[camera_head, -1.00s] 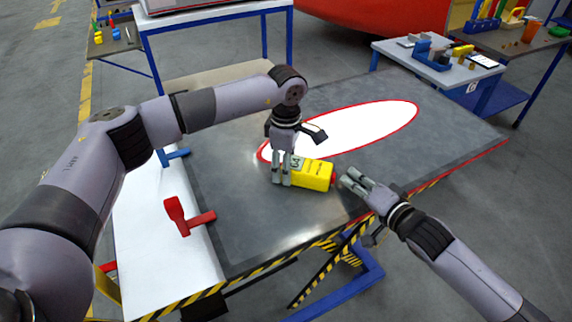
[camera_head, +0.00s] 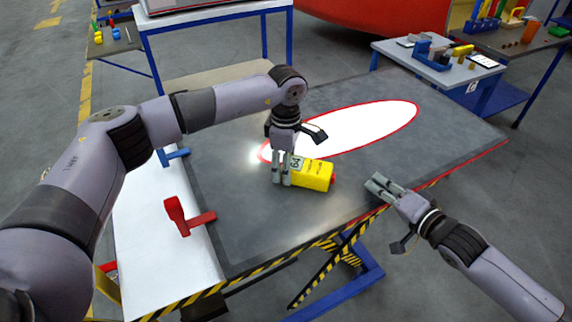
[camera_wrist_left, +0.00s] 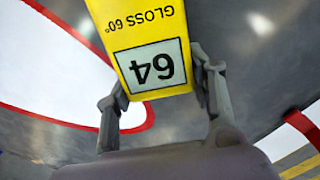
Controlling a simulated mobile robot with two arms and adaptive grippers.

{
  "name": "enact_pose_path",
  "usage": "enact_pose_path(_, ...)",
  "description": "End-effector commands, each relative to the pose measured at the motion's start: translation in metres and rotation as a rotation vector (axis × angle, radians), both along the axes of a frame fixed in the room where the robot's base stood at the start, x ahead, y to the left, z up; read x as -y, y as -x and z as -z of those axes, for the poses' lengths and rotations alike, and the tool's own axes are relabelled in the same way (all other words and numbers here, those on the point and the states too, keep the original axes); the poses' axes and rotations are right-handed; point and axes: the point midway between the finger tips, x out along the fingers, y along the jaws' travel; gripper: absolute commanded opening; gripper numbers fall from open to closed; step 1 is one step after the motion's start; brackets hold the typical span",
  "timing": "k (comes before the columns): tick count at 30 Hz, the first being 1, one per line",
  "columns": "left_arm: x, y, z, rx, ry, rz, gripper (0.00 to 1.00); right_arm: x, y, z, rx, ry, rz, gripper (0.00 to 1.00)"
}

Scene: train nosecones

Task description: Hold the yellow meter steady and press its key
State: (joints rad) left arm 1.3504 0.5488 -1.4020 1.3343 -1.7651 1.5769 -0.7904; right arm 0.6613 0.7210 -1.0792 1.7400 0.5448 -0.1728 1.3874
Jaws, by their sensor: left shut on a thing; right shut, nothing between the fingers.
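The yellow meter (camera_head: 317,175) lies on the grey table top near its front edge. Its display reads 64, and the left wrist view shows the meter (camera_wrist_left: 148,18) with the label "GLOSS 60°". A small red part, which may be the key, shows at the meter's right end (camera_head: 333,180). My left gripper (camera_head: 282,181) comes down from above and is shut on the meter's left end, a finger on each side in the left wrist view (camera_wrist_left: 163,92). My right gripper (camera_head: 373,183) is shut and empty, to the right of the meter and apart from it.
A white oval panel with a red rim (camera_head: 370,126) lies on the table behind the meter. A red clamp-like piece (camera_head: 178,215) and a blue one (camera_head: 172,155) stand at the table's left. The table's front edge (camera_head: 262,265) has yellow-black stripes.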

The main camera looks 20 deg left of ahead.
Motion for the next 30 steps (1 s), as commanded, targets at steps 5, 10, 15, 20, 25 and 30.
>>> enact_pose_path(5,0.000,0.002,0.003,-0.006,-0.002,0.001,0.55,0.000,0.000,0.000,0.000,0.000,0.000,0.00)
enact_pose_path(10,0.000,0.001,0.001,-0.003,-0.001,0.000,0.66,-0.001,0.000,0.000,0.000,0.000,0.000,0.00)
enact_pose_path(15,0.000,0.000,0.001,-0.001,0.000,0.000,0.73,-0.001,0.000,0.000,0.000,0.000,0.000,0.00)
enact_pose_path(20,0.000,0.000,0.000,-0.001,0.000,0.000,0.73,-0.001,0.000,0.000,0.000,0.000,0.000,0.00)
enact_pose_path(25,0.000,0.000,-0.007,0.001,0.000,0.000,0.73,-0.001,0.000,0.000,0.000,0.000,0.000,0.00)
enact_pose_path(30,0.000,-0.001,-0.035,0.004,0.002,0.000,0.73,-0.001,0.000,0.000,0.000,0.000,0.000,0.00)
